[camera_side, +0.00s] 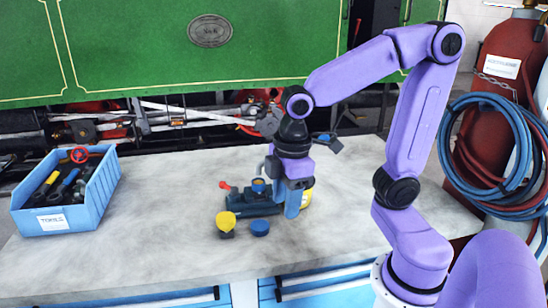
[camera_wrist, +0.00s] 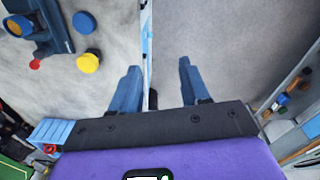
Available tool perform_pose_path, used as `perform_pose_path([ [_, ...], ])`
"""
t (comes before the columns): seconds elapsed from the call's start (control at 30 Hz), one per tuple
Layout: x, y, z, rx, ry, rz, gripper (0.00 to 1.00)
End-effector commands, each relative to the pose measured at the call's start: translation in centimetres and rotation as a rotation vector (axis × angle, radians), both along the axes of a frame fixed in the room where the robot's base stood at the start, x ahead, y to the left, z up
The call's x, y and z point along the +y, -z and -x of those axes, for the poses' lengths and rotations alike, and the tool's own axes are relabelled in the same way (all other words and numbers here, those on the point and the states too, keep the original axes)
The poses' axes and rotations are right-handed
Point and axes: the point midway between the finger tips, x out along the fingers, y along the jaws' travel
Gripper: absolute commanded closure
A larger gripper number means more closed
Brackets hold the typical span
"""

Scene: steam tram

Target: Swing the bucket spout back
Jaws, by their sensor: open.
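My gripper (camera_side: 292,212) points down over the front part of the bench, beside a dark teal device (camera_side: 240,211). In the wrist view its two blue fingers (camera_wrist: 159,66) are apart with nothing between them. The device has a red knob (camera_side: 225,186) and a round blue-topped part (camera_side: 259,185). It also shows at the upper left of the wrist view (camera_wrist: 52,35). A yellow rounded thing (camera_side: 308,198) is mostly hidden behind my gripper. A curved grey piece (camera_side: 262,169) stands behind the device. I cannot tell which part is the bucket spout.
A yellow knob-like piece (camera_side: 226,221) and a blue round cap (camera_side: 260,228) sit in front of the device. A blue tool bin (camera_side: 60,222) stands at the left. The bench (camera_side: 150,250) is clear between. Hoses and a red cylinder (camera_side: 500,70) are at the right.

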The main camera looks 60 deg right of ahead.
Motion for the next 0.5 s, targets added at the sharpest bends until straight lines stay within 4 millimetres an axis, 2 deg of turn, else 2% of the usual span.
perform_pose_path([
  [0.03, -0.6, -0.6, -1.8, -0.009, 0.021, 0.002, 0.54],
  [0.1, -1.5, -1.4, -4.0, -0.020, 0.040, 0.007, 0.54],
  [0.27, -4.8, -3.2, -8.9, -0.045, 0.085, 0.026, 0.54],
  [0.5, -12.0, -5.9, -14.6, -0.072, 0.156, 0.068, 0.54],
])
